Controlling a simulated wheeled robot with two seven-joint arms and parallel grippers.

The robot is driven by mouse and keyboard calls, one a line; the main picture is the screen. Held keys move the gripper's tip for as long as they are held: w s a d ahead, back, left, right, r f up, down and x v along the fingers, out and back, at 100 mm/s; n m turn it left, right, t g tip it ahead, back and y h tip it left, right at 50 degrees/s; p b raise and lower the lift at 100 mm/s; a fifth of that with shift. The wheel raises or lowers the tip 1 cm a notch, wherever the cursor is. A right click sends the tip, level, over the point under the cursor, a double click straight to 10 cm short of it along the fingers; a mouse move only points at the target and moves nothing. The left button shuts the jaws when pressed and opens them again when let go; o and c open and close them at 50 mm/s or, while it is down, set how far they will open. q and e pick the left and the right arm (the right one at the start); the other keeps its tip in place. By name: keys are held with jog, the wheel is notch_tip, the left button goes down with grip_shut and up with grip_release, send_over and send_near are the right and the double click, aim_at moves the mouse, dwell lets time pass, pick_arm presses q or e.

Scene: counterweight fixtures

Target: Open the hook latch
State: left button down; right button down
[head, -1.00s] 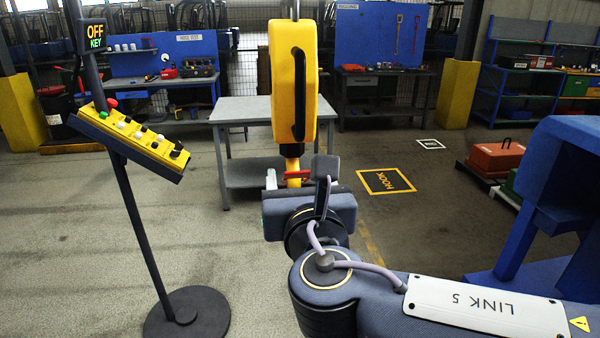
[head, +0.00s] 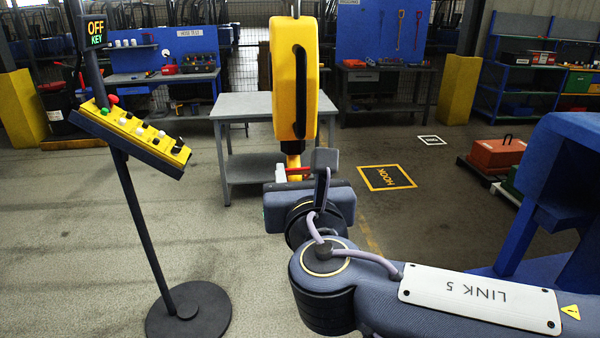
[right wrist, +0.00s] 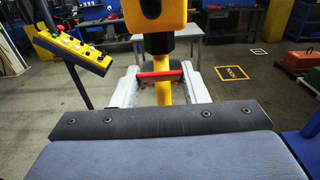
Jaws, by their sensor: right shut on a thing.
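A yellow hook block (head: 294,80) with a dark slot hangs from above in the middle of the head view. Its yellow hook shank (head: 293,160) shows just below, and again in the right wrist view (right wrist: 163,93). The red latch bar (right wrist: 158,75) crosses the shank between the two pale fingers. My right gripper (right wrist: 160,82) is shut on this red latch, one finger at each end. In the head view the latch (head: 298,171) is partly covered by my right gripper. The lower part of the hook is hidden behind the gripper's palm. My left gripper is not in view.
A grey table (head: 262,104) stands behind the hook. A floor square marked HOOK (head: 387,178) and an orange case (head: 497,154) are at the right.

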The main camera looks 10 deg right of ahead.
jog(key=shift+w+r+g+p, duration=0.3)
jog(key=shift+r+g+p, duration=0.3)
jog(key=shift+p, duration=1.1)
jog(key=shift+w+r+g+p, duration=0.3)
jog(key=shift+r+g+p, duration=0.3)
jog(key=shift+p, duration=1.05)
jog(key=shift+w+d+g+p, duration=0.1)
jog(key=shift+w+g+p, duration=0.15)
jog(key=shift+g+p, duration=0.05)
jog(key=shift+w+f+g, duration=0.1)
jog(key=shift+w+g, duration=0.05)
jog(key=shift+g, duration=0.15)
jog(key=shift+w+b, duration=0.1)
jog(key=shift+b, duration=0.2)
jog(key=c, duration=0.8)
grip_release()
jog(key=shift+c, duration=0.2)
jog(key=b+v, duration=0.1)
jog(key=v, duration=0.7)
jog(key=shift+r, duration=0.25)
